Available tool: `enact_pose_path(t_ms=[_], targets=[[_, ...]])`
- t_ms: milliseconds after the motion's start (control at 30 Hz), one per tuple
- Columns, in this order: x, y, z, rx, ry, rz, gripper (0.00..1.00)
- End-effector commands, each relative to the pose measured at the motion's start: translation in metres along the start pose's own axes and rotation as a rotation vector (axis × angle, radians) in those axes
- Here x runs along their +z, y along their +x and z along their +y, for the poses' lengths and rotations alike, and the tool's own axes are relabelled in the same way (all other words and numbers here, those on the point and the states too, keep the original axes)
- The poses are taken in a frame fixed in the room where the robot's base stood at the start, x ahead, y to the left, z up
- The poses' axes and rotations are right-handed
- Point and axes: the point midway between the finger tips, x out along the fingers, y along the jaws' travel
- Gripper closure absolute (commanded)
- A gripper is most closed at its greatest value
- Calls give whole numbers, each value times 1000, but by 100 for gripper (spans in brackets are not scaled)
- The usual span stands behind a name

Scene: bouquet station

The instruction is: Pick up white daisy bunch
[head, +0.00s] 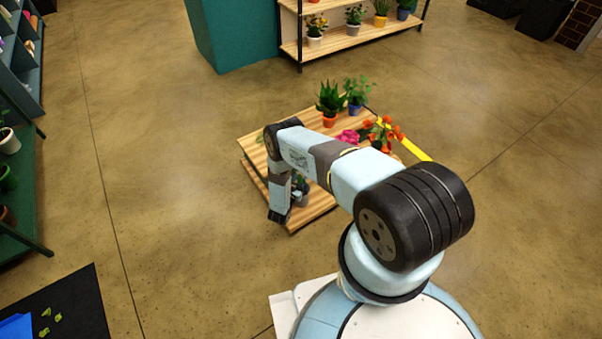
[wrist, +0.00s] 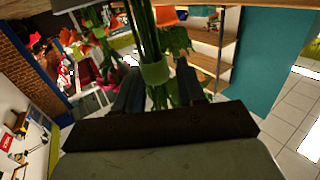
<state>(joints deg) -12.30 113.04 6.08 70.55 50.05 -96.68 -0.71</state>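No white daisy heads show clearly in either view. In the wrist view, a bundle of green stems with a light green band (wrist: 155,73) stands upright between my gripper's two dark fingers (wrist: 157,82). The fingers are apart, with a gap at the right side of the stems. Whether the stems lie between the fingers or just beyond them is hard to tell, and their flower heads are out of view. In the head view, my gripper (head: 279,214) points down at the front left edge of the wooden stand (head: 257,153). My arm hides much of the stand.
On the stand are an aloe in an orange pot (head: 330,103), a plant in a blue pot (head: 356,93), pink flowers (head: 348,136) and orange flowers (head: 383,133). A grey pot (head: 300,197) sits lower, beside my gripper. The floor left of the stand is clear.

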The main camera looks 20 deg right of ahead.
Motion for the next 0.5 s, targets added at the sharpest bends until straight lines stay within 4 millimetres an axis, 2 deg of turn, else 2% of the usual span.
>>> enact_pose_path(t_ms=[33,400,500], targets=[[0,0,0,0,0,0,66],[0,0,0,0,0,0,100],[0,0,0,0,0,0,100]])
